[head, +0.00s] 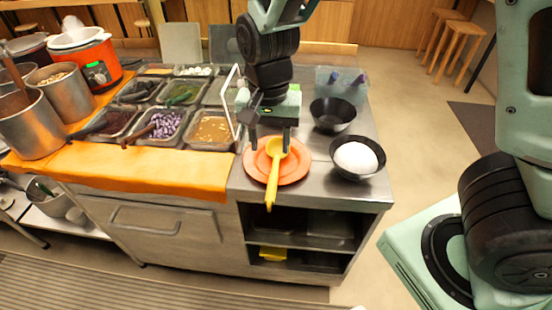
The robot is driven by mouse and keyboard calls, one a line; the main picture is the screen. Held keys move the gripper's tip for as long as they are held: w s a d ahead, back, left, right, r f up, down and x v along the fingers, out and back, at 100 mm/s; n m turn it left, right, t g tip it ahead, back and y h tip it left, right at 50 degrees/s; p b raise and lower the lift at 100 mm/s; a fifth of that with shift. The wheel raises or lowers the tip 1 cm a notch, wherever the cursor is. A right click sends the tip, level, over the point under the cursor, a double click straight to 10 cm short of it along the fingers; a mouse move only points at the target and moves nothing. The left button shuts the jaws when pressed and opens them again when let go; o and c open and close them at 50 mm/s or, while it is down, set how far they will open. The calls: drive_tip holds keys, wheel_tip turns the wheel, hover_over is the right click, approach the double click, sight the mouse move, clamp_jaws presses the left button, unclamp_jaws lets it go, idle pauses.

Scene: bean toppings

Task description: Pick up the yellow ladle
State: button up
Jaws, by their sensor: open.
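The yellow ladle (272,172) lies across the orange plate (299,176) on the steel counter. Its bowl is up on the plate and its handle points toward the front, reaching over the counter's front edge. My gripper (270,148) hangs from above at the ladle's bowl end, with its two fingers apart, one on each side of the bowl in the picture. The gripper is open and holds nothing. I cannot tell how high the fingertips are above the ladle.
A black bowl with white contents (357,157) stands right of the plate, and an empty black bowl (333,115) stands behind it. Topping trays (209,130) are at the left, beside an orange cloth (120,170). Steel pots (32,125) stand far left.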

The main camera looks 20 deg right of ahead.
hover_over(272, 183)
wheel_tip(272, 183, down, 9)
drive_tip(key=shift+a+r+b, duration=0.1)
drive_tip(key=shift+a+b, duration=0.05)
drive_tip(key=shift+b, duration=0.2)
drive_tip(key=shift+d+f, duration=0.15)
drive_tip(key=shift+f, duration=1.25)
drive_tip(key=shift+d+f, duration=0.1)
drive_tip(key=shift+f, duration=1.25)
clamp_jaws()
